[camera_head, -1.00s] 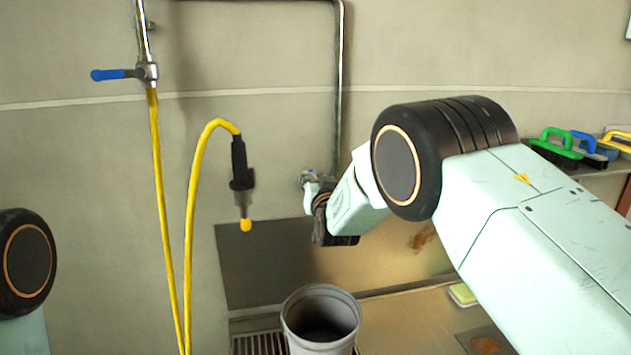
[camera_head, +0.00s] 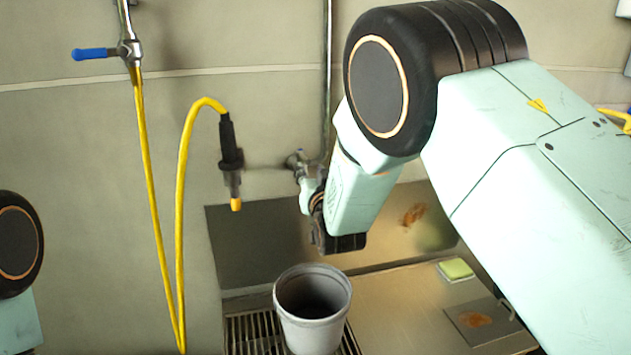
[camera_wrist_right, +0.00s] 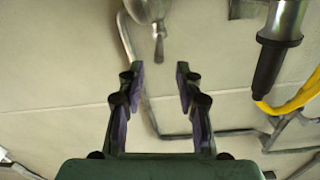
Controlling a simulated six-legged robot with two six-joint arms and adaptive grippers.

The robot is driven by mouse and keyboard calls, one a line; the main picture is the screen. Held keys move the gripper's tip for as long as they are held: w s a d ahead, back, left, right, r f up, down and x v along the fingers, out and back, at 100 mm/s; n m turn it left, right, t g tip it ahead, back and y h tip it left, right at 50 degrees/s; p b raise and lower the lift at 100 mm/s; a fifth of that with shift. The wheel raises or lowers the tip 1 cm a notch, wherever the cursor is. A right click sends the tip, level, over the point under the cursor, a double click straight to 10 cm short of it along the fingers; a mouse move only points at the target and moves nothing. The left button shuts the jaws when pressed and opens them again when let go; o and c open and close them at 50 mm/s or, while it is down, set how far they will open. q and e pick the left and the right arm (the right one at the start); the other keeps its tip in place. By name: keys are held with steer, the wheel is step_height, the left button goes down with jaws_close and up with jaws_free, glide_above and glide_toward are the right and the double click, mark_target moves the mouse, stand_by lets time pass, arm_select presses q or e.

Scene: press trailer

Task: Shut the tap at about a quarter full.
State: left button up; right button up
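A grey bucket (camera_head: 313,325) stands upright on a slatted grate; its inside is dark and I cannot make out a water level. A metal wall tap (camera_head: 298,158) sits behind my right arm, partly hidden; no stream of water shows. My right gripper (camera_wrist_right: 160,72) is open and empty in the right wrist view. A rounded metal fitting (camera_wrist_right: 150,10) with a short stem lies just beyond its fingertips, apart from them. In the head view the right gripper is mostly hidden by its own wrist. My left gripper is out of view.
A blue-handled valve (camera_head: 95,53) feeds a yellow hose (camera_head: 150,190) that loops to a hanging black spray nozzle (camera_head: 230,155). A green-yellow sponge (camera_head: 456,269) lies on the metal counter (camera_head: 400,310) right of the bucket. The drain grate (camera_head: 250,335) shows left of the bucket.

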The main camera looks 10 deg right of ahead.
steer(key=shift+s, duration=1.95)
steer(key=s+d+f+n+g+p, duration=0.1)
steer(key=s+d+f+g, duration=0.3)
steer(key=s+f, duration=0.65)
steer(key=s+d+f+n+g+p, duration=0.1)
steer(key=s+d+f+n+g, duration=0.1)
steer(key=s+f+g, duration=0.65)
steer(key=s+d+f+g+p, duration=0.1)
steer(key=s+f, duration=0.4)
steer(key=s, duration=1)
steer(key=s+f+m+g+p, duration=0.1)
steer(key=s+f+g, duration=0.3)
steer(key=s, duration=1.1)
steer(key=shift+d+f+y+p, duration=0.35)
steer(key=shift+f+p, duration=0.2)
steer(key=shift+p, duration=0.3)
